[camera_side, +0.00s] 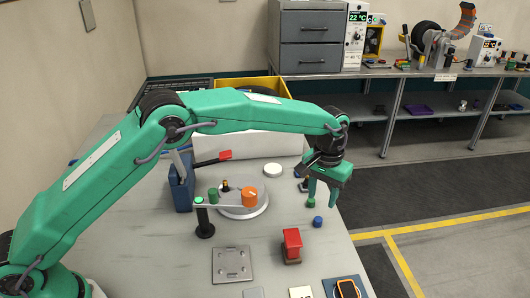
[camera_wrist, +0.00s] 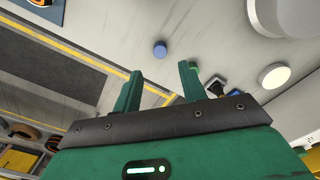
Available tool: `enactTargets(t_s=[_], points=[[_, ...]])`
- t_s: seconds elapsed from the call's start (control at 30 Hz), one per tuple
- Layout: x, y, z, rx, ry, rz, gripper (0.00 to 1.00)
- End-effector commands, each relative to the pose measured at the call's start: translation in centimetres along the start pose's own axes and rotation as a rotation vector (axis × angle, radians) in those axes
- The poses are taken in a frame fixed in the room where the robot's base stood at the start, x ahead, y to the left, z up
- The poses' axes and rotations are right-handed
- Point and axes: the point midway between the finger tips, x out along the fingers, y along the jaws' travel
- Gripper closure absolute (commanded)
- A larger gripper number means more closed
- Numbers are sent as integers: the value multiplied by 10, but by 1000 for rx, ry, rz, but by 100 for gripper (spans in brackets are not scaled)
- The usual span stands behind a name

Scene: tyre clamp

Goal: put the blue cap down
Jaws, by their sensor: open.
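The blue cap (camera_side: 318,221) stands on the grey table near its right edge in the side view. A small green cap (camera_side: 311,203) lies just behind it. My gripper (camera_side: 321,196) is above the table near the right edge, behind the blue cap, with its green fingers pointing down. In the wrist view the blue cap (camera_wrist: 160,48) rests on the table beyond the two fingers, apart from them. My gripper (camera_wrist: 160,85) is open there, with nothing between its fingers.
A round white plate (camera_side: 243,208) with an orange cap (camera_side: 250,197) stands left of my gripper. A red block (camera_side: 292,242) stands in front. A metal plate (camera_side: 232,265) lies front left. A white disc (camera_side: 272,170) lies behind. The table edge is close on the right.

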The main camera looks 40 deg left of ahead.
Motion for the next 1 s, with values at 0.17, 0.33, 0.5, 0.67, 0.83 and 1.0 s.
enactTargets(t_s=[0.17, 0.33, 0.5, 0.67, 0.83, 1.0], points=[[-26, 0, 0, 0, 2, 1, 58], [-39, 0, 0, 0, 0, 0, 58], [-44, 0, 0, 0, 0, 0, 58], [-44, 0, 0, 0, 0, 0, 58], [-44, 0, 0, 0, 0, 0, 58], [-44, 0, 0, 0, 0, 0, 58]])
